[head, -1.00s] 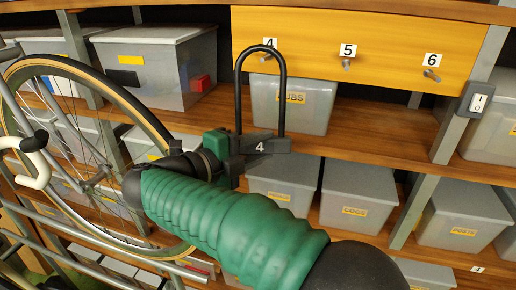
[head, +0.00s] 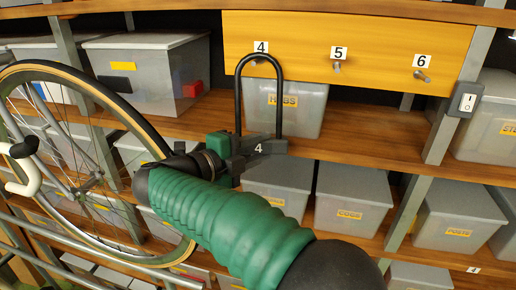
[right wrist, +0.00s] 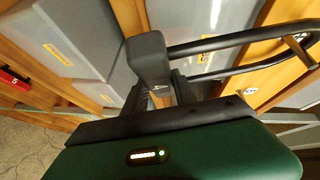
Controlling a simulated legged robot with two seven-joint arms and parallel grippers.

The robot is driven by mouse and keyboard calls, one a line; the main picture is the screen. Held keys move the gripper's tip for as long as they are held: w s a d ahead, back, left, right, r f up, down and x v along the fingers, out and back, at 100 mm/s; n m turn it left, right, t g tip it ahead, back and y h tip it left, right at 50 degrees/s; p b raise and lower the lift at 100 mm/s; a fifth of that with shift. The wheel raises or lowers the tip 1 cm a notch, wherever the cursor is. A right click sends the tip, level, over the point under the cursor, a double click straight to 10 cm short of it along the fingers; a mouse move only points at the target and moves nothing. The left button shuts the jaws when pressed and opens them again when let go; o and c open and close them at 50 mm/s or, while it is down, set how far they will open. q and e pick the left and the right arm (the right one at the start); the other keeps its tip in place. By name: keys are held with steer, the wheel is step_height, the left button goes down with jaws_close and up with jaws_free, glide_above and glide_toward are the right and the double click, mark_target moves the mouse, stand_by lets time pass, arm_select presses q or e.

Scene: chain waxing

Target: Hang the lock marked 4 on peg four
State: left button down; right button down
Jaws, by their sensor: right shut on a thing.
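The U-shaped lock marked 4 (head: 281,100) has a black shackle and a dark grey body. It is upright, shackle up, in the head view. My right gripper (head: 246,150) is shut on the lock's body. The right wrist view shows the grey body (right wrist: 148,60) between the fingers (right wrist: 157,92), with the shackle reaching right. Peg four (head: 254,62) is a short metal peg under label 4 on the yellow board (head: 300,30). The shackle's top overlaps the peg in the head view; I cannot tell whether it is around it. My left gripper is out of view.
Peg five (head: 337,67) and peg six (head: 421,75) are bare on the right of the board. Grey bins (head: 352,195) stand on the wooden shelves below. A bicycle wheel (head: 60,70) is at left. A switch box (head: 466,100) sits on the right post.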

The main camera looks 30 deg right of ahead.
steer(key=shift+s+r, duration=0.15)
steer(key=c, duration=1)
jaws_free()
steer(key=shift+o, duration=0.4)
steer(key=shift+a, duration=0.1)
